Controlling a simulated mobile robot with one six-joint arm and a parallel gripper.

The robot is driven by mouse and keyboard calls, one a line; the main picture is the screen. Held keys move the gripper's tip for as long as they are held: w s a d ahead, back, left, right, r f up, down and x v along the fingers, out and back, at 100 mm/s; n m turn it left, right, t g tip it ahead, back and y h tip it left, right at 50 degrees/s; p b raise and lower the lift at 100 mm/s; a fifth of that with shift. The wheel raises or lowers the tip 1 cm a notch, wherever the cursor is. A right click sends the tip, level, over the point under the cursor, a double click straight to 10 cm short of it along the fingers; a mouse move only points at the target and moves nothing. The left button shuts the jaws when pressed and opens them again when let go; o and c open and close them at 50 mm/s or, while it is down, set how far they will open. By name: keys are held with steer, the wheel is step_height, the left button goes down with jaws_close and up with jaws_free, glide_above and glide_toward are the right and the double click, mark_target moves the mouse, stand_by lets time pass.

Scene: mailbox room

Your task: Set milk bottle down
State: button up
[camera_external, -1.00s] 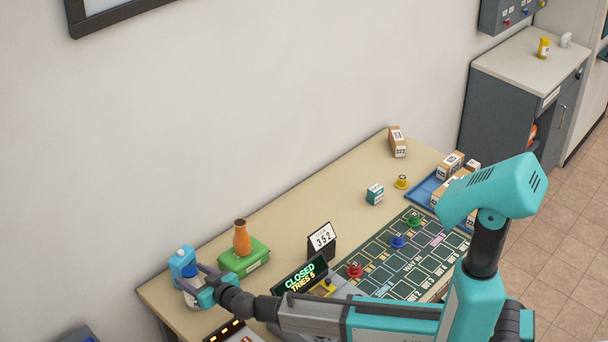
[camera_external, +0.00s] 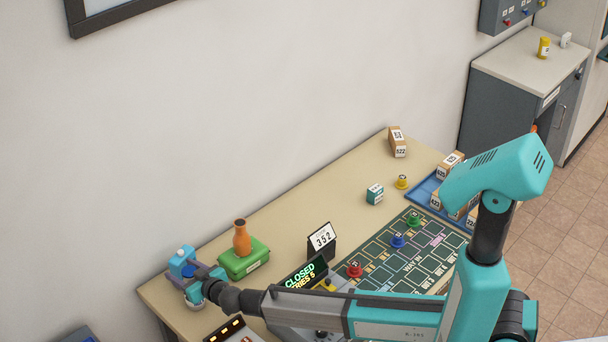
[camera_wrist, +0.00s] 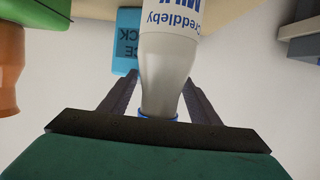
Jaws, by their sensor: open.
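The milk bottle (camera_wrist: 172,62) is white with blue lettering and a blue cap, large in the wrist view with its neck between my fingers. My gripper (camera_external: 193,274) is open, with a finger on each side of the bottle. In the wrist view the fingers of my gripper (camera_wrist: 158,85) flank the neck with some gap visible. I cannot tell whether either finger touches the glass.
A light blue ice pack (camera_external: 180,258) is close behind the bottle. A green box (camera_external: 240,262) with an orange bottle (camera_external: 242,238) on it stands to the right. A display (camera_external: 303,286), number sign (camera_external: 322,240) and marked mat (camera_external: 385,265) lie farther right. The table's back middle (camera_external: 310,200) is clear.

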steer(key=shift+c, duration=0.2)
stand_by(0.3)
steer(key=shift+r, duration=0.1)
jaws_close()
